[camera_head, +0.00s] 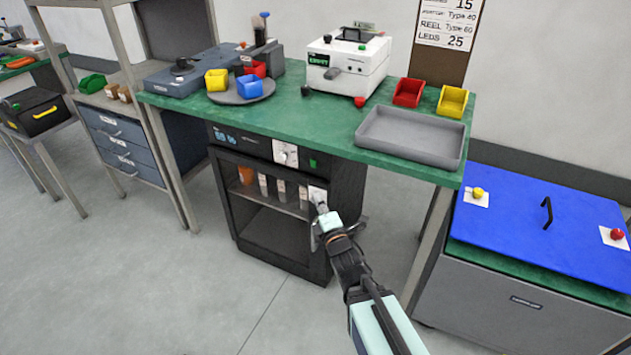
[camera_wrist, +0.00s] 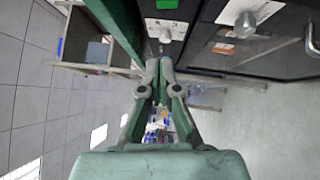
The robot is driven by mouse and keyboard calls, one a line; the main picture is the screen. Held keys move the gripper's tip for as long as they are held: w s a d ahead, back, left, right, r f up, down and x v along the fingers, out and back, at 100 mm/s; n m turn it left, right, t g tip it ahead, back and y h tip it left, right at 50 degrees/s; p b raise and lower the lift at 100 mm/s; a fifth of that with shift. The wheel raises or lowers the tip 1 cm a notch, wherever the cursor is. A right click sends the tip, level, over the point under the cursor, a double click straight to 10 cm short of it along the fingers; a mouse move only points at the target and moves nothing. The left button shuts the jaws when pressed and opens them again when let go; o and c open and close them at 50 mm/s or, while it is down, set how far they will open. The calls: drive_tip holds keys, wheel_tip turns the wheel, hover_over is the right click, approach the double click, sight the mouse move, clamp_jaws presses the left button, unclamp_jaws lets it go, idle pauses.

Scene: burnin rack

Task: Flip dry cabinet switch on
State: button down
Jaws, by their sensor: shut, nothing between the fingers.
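The dry cabinet (camera_head: 232,215) is the black unit under the green bench, with its glass-like front facing me. Its top panel carries a white plate with a round knob (camera_head: 285,153) and a small green piece (camera_head: 313,163) to the right. I cannot tell which part is the switch. My gripper (camera_head: 319,203) is shut and empty, in front of the cabinet's right side, beside a white plate (camera_head: 317,193) there. White plates with knobs (camera_wrist: 248,13) show beyond.
The green bench (camera_head: 330,138) overhangs the cabinet and holds a white instrument (camera_head: 348,65), a grey tray (camera_head: 412,136) and coloured bins. A blue-lidded chest (camera_head: 540,215) stands to the right. The floor (camera_head: 180,290) in front on the left is clear.

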drive_tip(key=shift+w+b, duration=1)
drive_tip(key=shift+b, duration=0.65)
approach(310, 160)
drive_tip(key=w+a, duration=0.2)
drive_tip(key=a, duration=0.2)
drive_tip(key=shift+w+d+r+p, duration=0.1)
drive_tip(key=shift+w+d+p, duration=0.2)
drive_tip(key=shift+w, duration=0.3)
drive_tip(key=shift+w+d+p, duration=0.25)
drive_tip(key=shift+w, duration=0.4)
drive_tip(key=shift+w+d+r+p, duration=0.1)
drive_tip(key=shift+w+d+p, duration=0.2)
drive_tip(key=shift+w, duration=0.3)
